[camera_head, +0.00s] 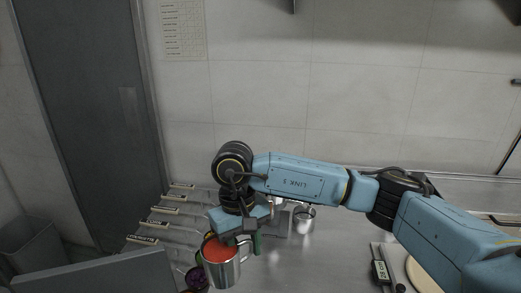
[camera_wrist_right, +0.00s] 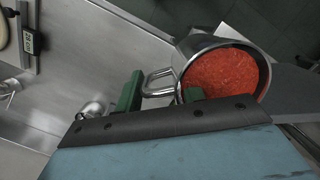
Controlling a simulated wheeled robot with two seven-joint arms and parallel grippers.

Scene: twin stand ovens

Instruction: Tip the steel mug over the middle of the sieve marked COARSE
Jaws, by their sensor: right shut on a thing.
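The steel mug (camera_head: 223,276) is at the lower middle of the head view, full of something orange-red, and looks upright there. It also shows in the right wrist view (camera_wrist_right: 264,88), with its wire handle toward my fingers. My right gripper (camera_wrist_right: 162,94) is shut on the mug at its handle side, with one green finger on each side of the gripped part. In the head view its wrist hides part of the counter behind the mug. I cannot make out a sieve marked COARSE. My left gripper is not in view.
Several labelled strips (camera_head: 142,240) run along the counter's left side; their words are too small to read surely. A bowl with purple contents (camera_head: 197,279) is close beside the mug.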

